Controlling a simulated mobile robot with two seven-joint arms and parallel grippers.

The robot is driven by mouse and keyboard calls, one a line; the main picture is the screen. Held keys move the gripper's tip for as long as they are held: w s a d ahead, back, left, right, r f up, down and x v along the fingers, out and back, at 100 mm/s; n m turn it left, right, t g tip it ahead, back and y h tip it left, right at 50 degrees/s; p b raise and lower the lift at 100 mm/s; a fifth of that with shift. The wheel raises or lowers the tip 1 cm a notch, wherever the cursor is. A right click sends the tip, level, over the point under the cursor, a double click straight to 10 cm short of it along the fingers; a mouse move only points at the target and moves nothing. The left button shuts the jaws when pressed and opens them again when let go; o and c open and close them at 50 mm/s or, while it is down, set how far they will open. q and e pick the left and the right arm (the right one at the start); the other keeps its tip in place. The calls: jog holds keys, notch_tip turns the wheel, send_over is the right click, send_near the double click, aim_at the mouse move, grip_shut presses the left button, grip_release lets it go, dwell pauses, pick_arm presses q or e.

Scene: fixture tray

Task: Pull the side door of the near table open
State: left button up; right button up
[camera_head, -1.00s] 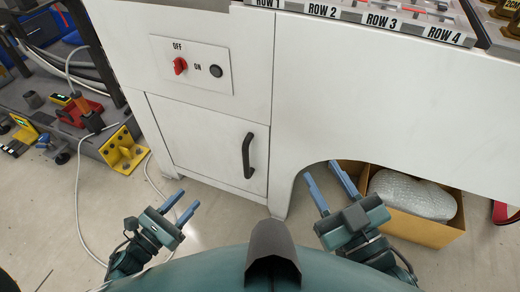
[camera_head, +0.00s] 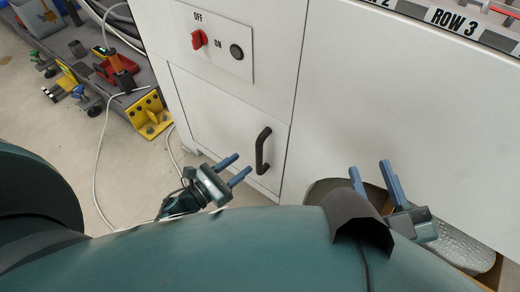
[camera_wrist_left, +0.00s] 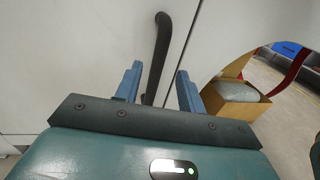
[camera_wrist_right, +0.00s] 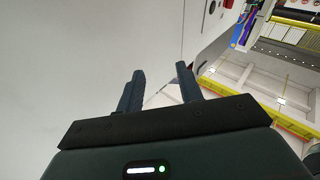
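The side door (camera_head: 215,120) of the near table is a white panel, shut flush with the table front. Its black bar handle (camera_head: 263,151) is at the door's right side. My left gripper (camera_head: 241,168) is open and empty, just left of and below the handle in the head view. In the left wrist view the handle (camera_wrist_left: 157,50) appears between the two blue fingers, beyond their tips; contact cannot be told. My right gripper (camera_head: 371,172) is open and empty, in front of the table's right part. It also shows open in the right wrist view (camera_wrist_right: 160,75).
A switch panel with a red knob (camera_head: 198,39) sits above the door. A yellow bracket (camera_head: 148,115) and tools stand on a grey platform at left. A cardboard box (camera_wrist_left: 240,104) with a wrapped item is under the table. A white cable lies on the floor.

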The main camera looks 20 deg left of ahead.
aim_at(257, 153)
pick_arm(q)
jog(key=b+x, duration=0.1)
jog(key=x, duration=0.7)
jog(key=shift+d, duration=0.1)
grip_shut()
